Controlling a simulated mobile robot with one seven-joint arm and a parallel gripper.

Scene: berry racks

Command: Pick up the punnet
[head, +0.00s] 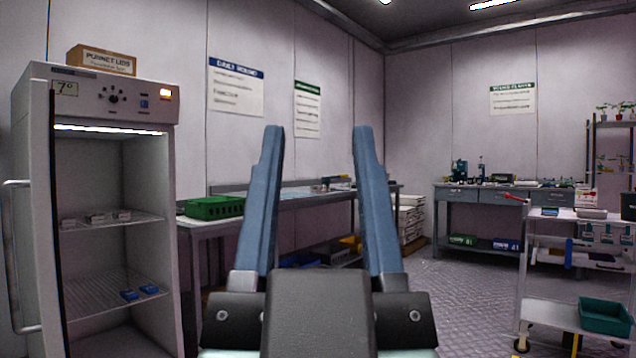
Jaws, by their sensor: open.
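My gripper (317,135) is in the middle of the head view, its two blue fingers pointing up and spread wide apart. It is open, with nothing between the fingers, and it touches nothing that I can see. I cannot tell for sure which thing is the punnet. Small pale packs (95,218) lie on the upper shelf of the open white cabinet at the left, and small blue packs (148,289) lie on its lower shelf. They are too small to make out.
The cabinet (120,100) carries a box marked punnet lids (102,60). A green crate (214,207) sits on the bench (290,201) behind my gripper. A trolley (545,270) with a green tub (606,317) stands at right. The floor (460,285) between bench and trolley is clear.

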